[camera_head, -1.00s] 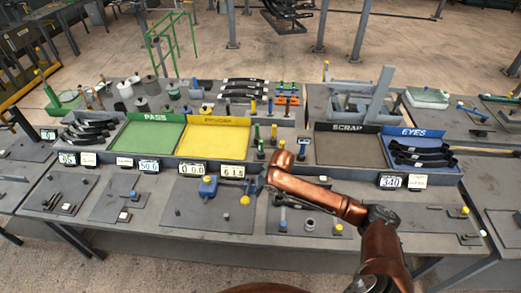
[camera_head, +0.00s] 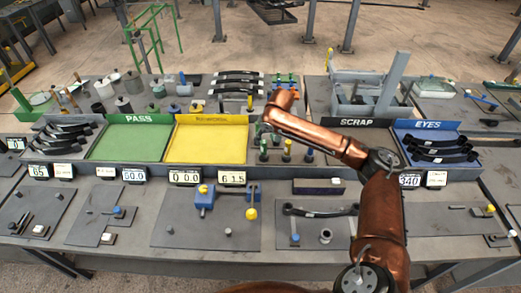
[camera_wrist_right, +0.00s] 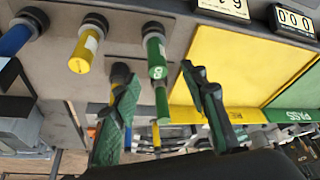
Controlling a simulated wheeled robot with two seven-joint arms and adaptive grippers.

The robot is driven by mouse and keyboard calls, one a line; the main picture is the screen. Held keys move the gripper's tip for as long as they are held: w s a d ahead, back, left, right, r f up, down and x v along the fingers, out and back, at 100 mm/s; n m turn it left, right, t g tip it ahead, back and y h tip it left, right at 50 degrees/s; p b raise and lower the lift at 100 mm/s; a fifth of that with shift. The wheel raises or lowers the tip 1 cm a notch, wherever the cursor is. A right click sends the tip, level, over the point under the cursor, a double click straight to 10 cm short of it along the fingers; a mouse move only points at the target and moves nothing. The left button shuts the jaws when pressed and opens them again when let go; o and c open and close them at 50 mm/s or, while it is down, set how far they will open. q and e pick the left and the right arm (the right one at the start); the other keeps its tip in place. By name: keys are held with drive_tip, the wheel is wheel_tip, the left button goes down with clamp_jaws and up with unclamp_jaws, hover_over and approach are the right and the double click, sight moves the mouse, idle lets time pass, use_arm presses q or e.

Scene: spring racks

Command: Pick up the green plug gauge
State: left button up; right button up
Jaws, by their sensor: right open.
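The green plug gauge (camera_wrist_right: 157,50) stands in a grey rack, with a dark collar and a marked green handle, in the right wrist view. In the head view it shows small (camera_head: 263,149), between the yellow tray and the scrap tray. My right gripper (camera_wrist_right: 160,82) is open; its two dark fingers appear on either side of the gauge's handle in the wrist view. I cannot tell how far they reach around it, and I see no grip on it. In the head view my copper right arm partly hides that area. My left gripper is not in view.
A yellow-handled gauge (camera_wrist_right: 85,48) and a blue-handled gauge (camera_wrist_right: 18,38) stand beside the green one. The yellow tray (camera_head: 207,143) and green pass tray (camera_head: 130,140) are empty. The scrap tray (camera_head: 353,147) lies right of the rack. Counter displays line the front.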

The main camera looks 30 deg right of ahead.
sight(265, 143)
drive_tip(key=shift+w+f, duration=0.35)
drive_tip(key=shift+w, duration=0.05)
drive_tip(key=f, duration=0.2)
drive_tip(key=shift+d+f, duration=0.3)
drive_tip(key=shift+f, duration=0.1)
drive_tip(key=x, duration=0.2)
drive_tip(key=shift+w+f+p, duration=0.3)
drive_tip(key=shift+f, duration=0.35)
drive_tip(key=c, duration=0.8)
clamp_jaws()
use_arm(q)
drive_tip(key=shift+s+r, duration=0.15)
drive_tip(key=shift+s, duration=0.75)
